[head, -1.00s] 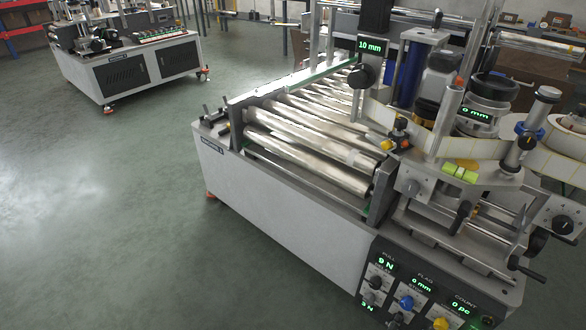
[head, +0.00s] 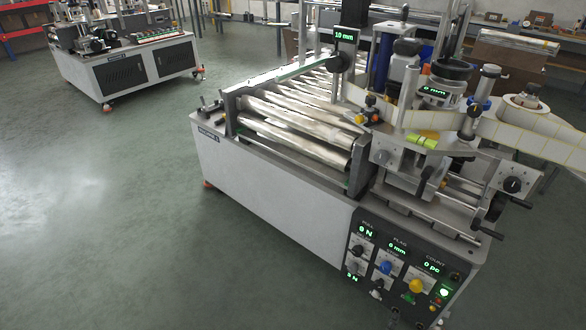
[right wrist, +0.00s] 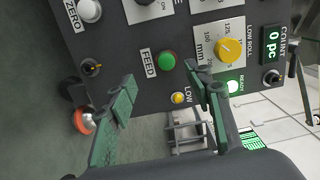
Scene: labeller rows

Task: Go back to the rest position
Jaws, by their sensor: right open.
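My right gripper (right wrist: 161,76) is open and empty in the right wrist view. Its two green-padded fingers stand apart in front of the machine's control panel (right wrist: 196,95), on either side of the green FEED button (right wrist: 167,62). I cannot tell whether a fingertip touches the panel. In the head view the labelling machine (head: 265,195) stands centre right, with its control panel (head: 372,262) at the lower right. I cannot make out my right gripper clearly there. My left gripper is in neither view.
The panel has a yellow knob (right wrist: 229,50) and a lit READY lamp (right wrist: 233,86). The label web (head: 500,131) and a crank handle (head: 487,231) stick out at the machine's right. A second machine (head: 135,68) stands at the back left. The floor (head: 110,220) at left is clear.

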